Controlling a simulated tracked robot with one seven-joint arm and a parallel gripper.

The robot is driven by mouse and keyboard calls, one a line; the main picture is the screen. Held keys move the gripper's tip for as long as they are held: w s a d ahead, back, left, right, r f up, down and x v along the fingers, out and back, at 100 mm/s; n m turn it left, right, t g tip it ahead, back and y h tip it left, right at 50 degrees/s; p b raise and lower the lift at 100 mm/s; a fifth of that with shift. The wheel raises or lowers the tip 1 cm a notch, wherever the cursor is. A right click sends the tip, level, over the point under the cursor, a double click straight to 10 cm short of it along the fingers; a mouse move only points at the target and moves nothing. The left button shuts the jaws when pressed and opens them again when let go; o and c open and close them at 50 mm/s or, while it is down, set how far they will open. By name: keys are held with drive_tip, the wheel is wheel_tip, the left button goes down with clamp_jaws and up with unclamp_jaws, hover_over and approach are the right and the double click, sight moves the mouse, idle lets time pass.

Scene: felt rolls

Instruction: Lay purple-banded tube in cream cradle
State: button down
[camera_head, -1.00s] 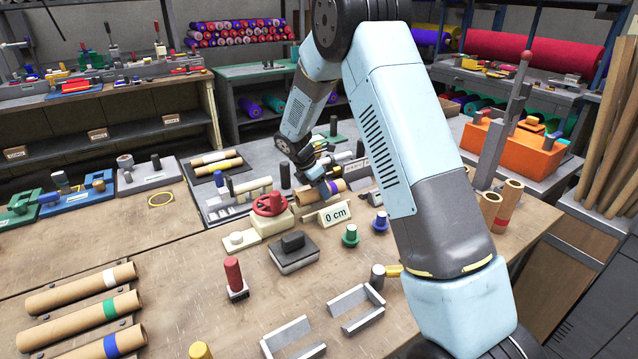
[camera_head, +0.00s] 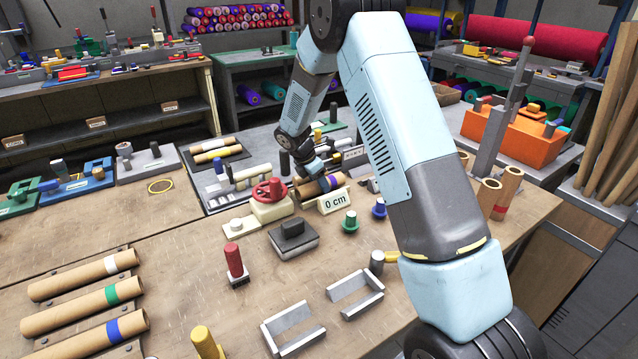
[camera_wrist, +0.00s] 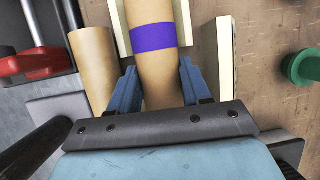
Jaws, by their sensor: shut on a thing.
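The purple-banded tube (camera_wrist: 156,75) is cardboard-brown and lies between my gripper's two blue fingers in the wrist view. Its purple band (camera_wrist: 154,36) is just beyond the fingertips. My gripper (camera_wrist: 158,70) is shut on the tube, and shows small in the head view (camera_head: 317,172). Cream walls of the cradle (camera_wrist: 121,35) flank the tube's far part, which is in or just above it; I cannot tell whether it touches the bottom. In the head view the tube (camera_head: 314,189) is behind the "0 cm" sign (camera_head: 334,201), partly hidden by my gripper.
Another plain brown tube (camera_wrist: 92,62) lies close left of the held one. A red handwheel (camera_head: 268,190) stands left of the cradle, with a green peg (camera_head: 349,221) and blue peg (camera_head: 379,208) to its right. Two upright tubes (camera_head: 503,192) stand farther right.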

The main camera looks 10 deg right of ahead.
drive_tip(key=shift+f, duration=0.5)
idle(0.4)
drive_tip(key=shift+c, duration=2.1)
unclamp_jaws()
drive_tip(key=shift+r, duration=0.1)
drive_tip(key=v, duration=1.3)
drive_tip(key=shift+a+r, duration=0.2)
